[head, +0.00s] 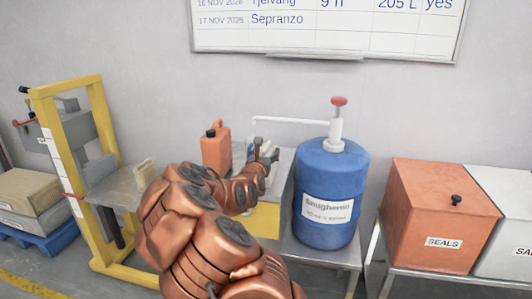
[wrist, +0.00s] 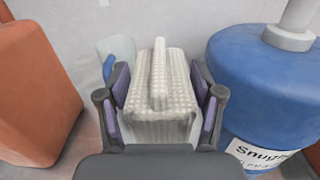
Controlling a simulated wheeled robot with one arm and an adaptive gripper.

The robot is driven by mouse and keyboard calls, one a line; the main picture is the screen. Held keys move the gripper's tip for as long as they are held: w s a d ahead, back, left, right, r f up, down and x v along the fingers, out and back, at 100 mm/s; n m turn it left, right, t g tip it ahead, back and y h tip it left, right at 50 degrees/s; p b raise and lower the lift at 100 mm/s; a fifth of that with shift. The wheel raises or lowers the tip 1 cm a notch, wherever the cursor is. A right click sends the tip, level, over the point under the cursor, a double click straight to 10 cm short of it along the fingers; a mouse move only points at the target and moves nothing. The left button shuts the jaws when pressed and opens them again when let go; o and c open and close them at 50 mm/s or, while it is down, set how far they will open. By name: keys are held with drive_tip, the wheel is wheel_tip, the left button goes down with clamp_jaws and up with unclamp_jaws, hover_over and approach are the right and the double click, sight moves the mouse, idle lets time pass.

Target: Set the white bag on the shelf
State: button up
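A white, knobbly woven thing with a raised ridge on top, which I take for the white bag (wrist: 160,90), stands in the middle of the wrist view. My gripper (wrist: 161,95) has its two dark fingers with purple pads on either side of it, wide apart. I cannot tell whether the pads press on it. In the head view my gripper (head: 265,155) reaches in above the yellow-fronted bench, between an orange canister and a blue drum, and mostly hides the bag. No shelf is clearly recognisable.
The orange canister (head: 216,150) is close on the left and the blue drum (head: 331,190) with a pump close on the right. A clear jug with a blue handle (wrist: 107,68) stands behind. A yellow press frame (head: 105,130) stands left; an orange SEALS box (head: 437,210) stands right.

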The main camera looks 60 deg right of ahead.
drive_tip(key=o, duration=0.4)
drive_tip(key=shift+c, duration=0.2)
drive_tip(key=b+v, duration=0.1)
drive_tip(key=v, duration=1.1)
drive_tip(key=shift+b, duration=0.35)
drive_tip(key=shift+r, duration=0.1)
